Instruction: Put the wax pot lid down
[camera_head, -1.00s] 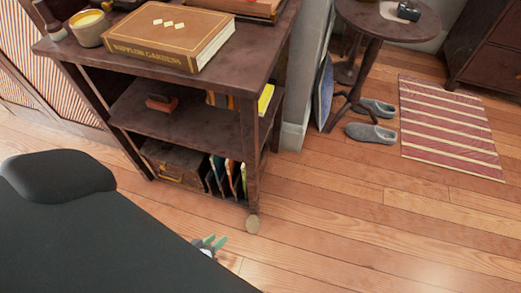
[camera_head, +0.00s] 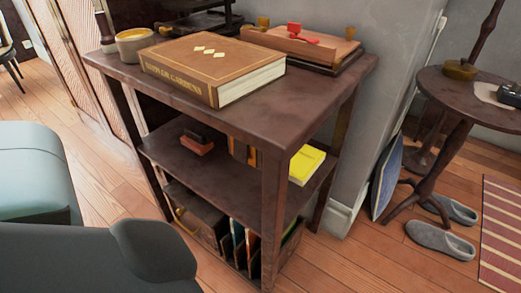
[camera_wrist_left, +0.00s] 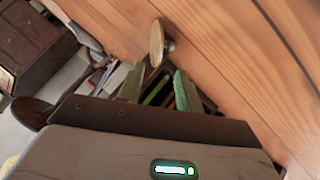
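The wax pot (camera_head: 134,45) stands at the back left of the cart top in the head view. It is a pale pot with yellow wax showing inside and no lid on it. My right gripper is not in view.
The brown cart (camera_head: 225,105) carries a large book (camera_head: 212,62) and a wooden box with a red item (camera_head: 302,34). A round side table (camera_head: 440,87) stands right. Slippers (camera_head: 440,240) lie on the floor. A round tan disc (camera_wrist_left: 157,43) is close to my fingers.

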